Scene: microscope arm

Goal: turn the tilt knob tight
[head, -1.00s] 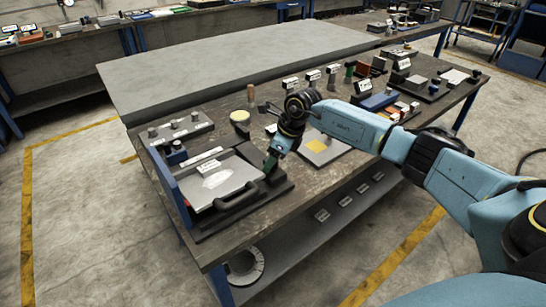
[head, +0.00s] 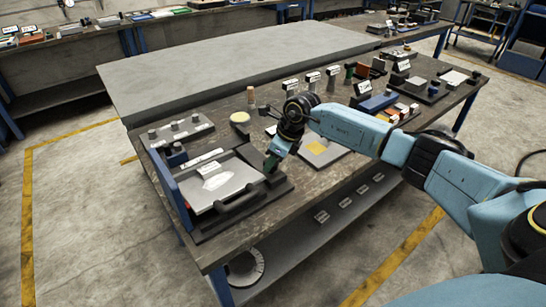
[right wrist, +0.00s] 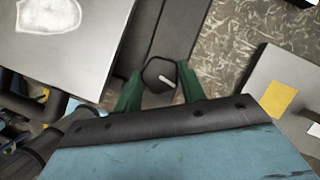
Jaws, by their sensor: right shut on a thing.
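The tilt knob (right wrist: 160,76) is a small dark knob with a white pointer line, at the upper middle of the right wrist view. My right gripper (right wrist: 160,84) has green fingers, one on each side of the knob, and is shut on it. In the head view my right gripper (head: 271,162) reaches down at the right end of the device's dark base (head: 240,218). The knob is hidden there behind the gripper. The device carries a pale plate (head: 222,183) with a whitish patch and a black handle (head: 238,203). My left gripper is not in view.
A grey panel with several knobs (head: 178,131) stands behind the device. A grey pad with a yellow square (head: 318,147) lies to the right of the gripper. Labelled blocks and small parts fill the bench's right side. A bare grey tabletop (head: 230,65) lies behind.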

